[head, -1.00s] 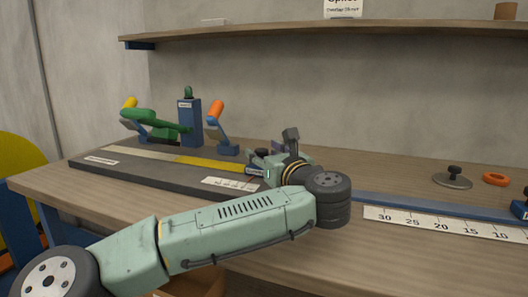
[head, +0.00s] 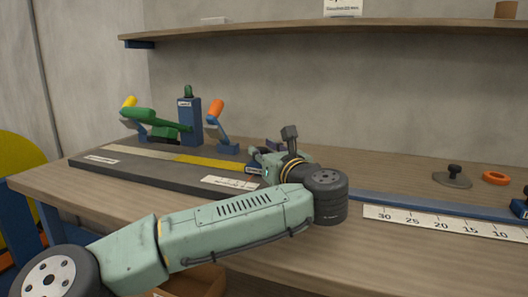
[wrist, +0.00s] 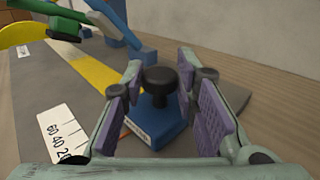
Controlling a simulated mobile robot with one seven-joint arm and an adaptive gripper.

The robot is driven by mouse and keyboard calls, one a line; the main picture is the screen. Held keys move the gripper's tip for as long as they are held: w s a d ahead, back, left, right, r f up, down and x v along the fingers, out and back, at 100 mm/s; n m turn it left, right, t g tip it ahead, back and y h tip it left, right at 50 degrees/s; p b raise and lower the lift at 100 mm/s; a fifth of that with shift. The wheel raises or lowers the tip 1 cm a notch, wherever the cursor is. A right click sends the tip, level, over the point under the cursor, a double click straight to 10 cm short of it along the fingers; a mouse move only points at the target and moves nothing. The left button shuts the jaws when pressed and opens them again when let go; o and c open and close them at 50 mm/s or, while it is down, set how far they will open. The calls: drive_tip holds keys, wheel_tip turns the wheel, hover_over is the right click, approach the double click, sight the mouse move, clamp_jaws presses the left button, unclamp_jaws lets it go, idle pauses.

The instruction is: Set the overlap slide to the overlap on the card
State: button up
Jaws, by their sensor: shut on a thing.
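The overlap slide is a blue block (wrist: 155,125) with a black knob (wrist: 160,80) on top and a white label on its front. It sits at the right end of the dark bench plate (head: 150,172), by the yellow strip. My gripper (wrist: 161,72) has its purple pads on both sides of the slide's knob and is shut on it; the exact contact is hard to see. In the head view my wrist hides most of the slide. A white scale (wrist: 66,138) marked 60, 40, 20 lies left of the slide. The card (head: 342,7) on the shelf is cut off and too blurred to read.
A green-handled clamp (head: 150,118), a blue post (head: 188,120) and an orange-handled clamp (head: 218,122) stand behind the plate. A long ruler (head: 440,222) and blue rail lie right. A grey disc with knob (head: 453,178) and an orange ring (head: 496,178) lie behind them.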

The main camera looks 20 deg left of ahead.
clamp_jaws()
drive_tip(key=shift+a, duration=1.05)
drive_tip(key=o, duration=1.1)
unclamp_jaws()
drive_tip(key=shift+c, duration=0.2)
drive_tip(key=shift+d, duration=0.15)
drive_tip(key=v, duration=1.2)
